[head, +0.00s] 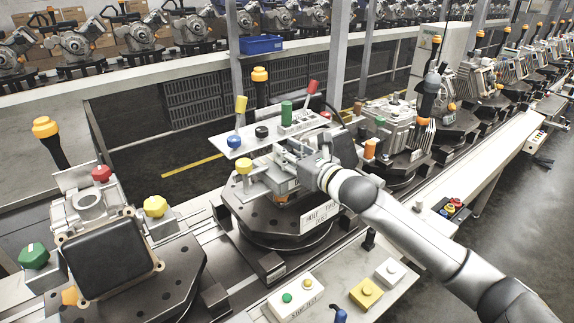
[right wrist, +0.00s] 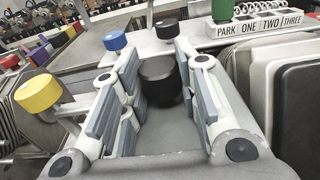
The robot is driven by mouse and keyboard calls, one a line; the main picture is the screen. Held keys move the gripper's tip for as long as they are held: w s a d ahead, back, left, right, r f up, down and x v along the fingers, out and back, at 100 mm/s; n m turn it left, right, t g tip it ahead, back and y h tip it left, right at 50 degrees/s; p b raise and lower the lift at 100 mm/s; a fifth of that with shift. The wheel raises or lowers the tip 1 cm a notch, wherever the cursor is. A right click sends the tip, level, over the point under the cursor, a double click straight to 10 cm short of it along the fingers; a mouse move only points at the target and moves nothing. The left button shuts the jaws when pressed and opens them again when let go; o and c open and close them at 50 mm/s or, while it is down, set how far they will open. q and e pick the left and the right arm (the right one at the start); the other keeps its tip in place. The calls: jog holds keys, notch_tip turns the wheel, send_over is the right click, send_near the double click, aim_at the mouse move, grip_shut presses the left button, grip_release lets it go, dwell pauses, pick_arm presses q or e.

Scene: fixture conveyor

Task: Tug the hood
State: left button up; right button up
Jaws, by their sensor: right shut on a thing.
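My right gripper (head: 284,157) reaches in from the right to the fixture in the middle of the conveyor. In the right wrist view its two fingers (right wrist: 158,80) stand on either side of a black round knob (right wrist: 160,82) and are shut on it. My left gripper is not in view.
Close by are a blue knob (head: 234,141), a yellow knob (head: 244,166), a green knob (head: 287,112) and a red lever (head: 312,88). Another fixture with a dark square cover (head: 105,258) stands at left. A button box (head: 295,297) is in front.

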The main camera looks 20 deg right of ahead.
grip_shut()
jog(key=shift+w+r+p, duration=0.15)
jog(key=shift+r+p, duration=0.15)
jog(key=shift+r, duration=0.25)
dwell(0.9)
dwell(0.4)
jog(key=o, duration=0.6)
grip_release()
jog(key=o, duration=0.3)
jog(key=shift+s+f, duration=0.15)
jog(key=shift+s, duration=0.05)
jog(key=shift+o, duration=0.2)
jog(key=shift+f, duration=0.2)
